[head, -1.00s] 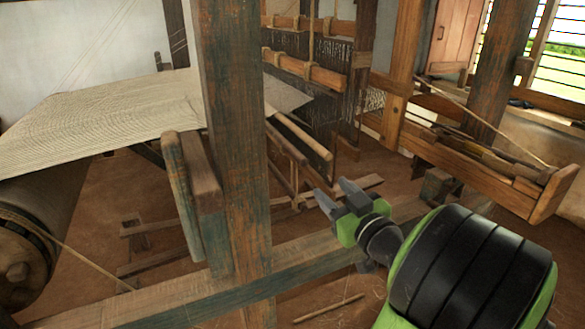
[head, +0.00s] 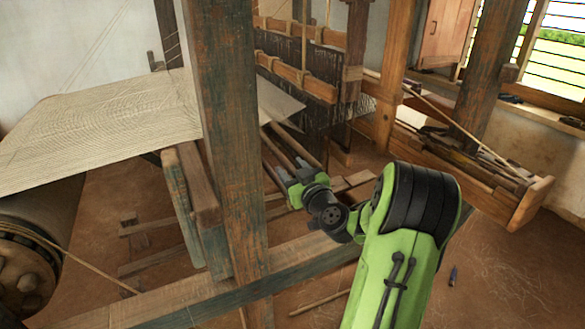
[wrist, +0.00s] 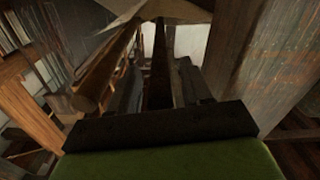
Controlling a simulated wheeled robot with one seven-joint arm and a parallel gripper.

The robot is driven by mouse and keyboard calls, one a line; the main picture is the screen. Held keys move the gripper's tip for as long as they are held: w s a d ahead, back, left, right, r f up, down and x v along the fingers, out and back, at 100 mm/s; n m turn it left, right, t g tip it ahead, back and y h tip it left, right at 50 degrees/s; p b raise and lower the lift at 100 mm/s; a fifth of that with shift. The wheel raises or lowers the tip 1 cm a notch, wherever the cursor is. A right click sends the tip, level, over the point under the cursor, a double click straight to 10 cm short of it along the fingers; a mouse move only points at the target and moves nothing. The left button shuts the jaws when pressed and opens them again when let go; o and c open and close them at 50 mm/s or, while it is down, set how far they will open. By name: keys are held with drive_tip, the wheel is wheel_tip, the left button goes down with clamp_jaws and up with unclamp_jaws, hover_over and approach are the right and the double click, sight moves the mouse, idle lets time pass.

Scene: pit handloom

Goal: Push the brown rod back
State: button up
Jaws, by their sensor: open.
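The brown rod (head: 297,143) sticks out from under the cloth at the loom's middle, its near end close to my gripper. In the wrist view the brown rod (wrist: 106,66) runs away from me on the left, its round near end free, outside the fingers. My gripper (head: 286,166) is open beside the rod's near end, reaching in among the loom's bars. In the wrist view the gripper (wrist: 158,88) has a dark bar (wrist: 161,58) running away between its fingers. I cannot tell whether a finger touches the rod.
A thick upright post (head: 232,150) stands just left of my gripper. A long low beam (head: 190,302) crosses in front. Pale woven cloth (head: 100,125) stretches to the left. A wooden tray-like beam (head: 475,180) lies to the right.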

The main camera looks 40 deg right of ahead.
clamp_jaws()
drive_tip(key=a+b, duration=0.1)
drive_tip(key=a, duration=0.1)
drive_tip(key=w+a+b, duration=0.1)
drive_tip(key=a, duration=0.1)
drive_tip(key=shift+w+f, duration=0.1)
drive_tip(key=shift+a, duration=0.1)
unclamp_jaws()
drive_tip(key=shift+a, duration=0.1)
idle(0.4)
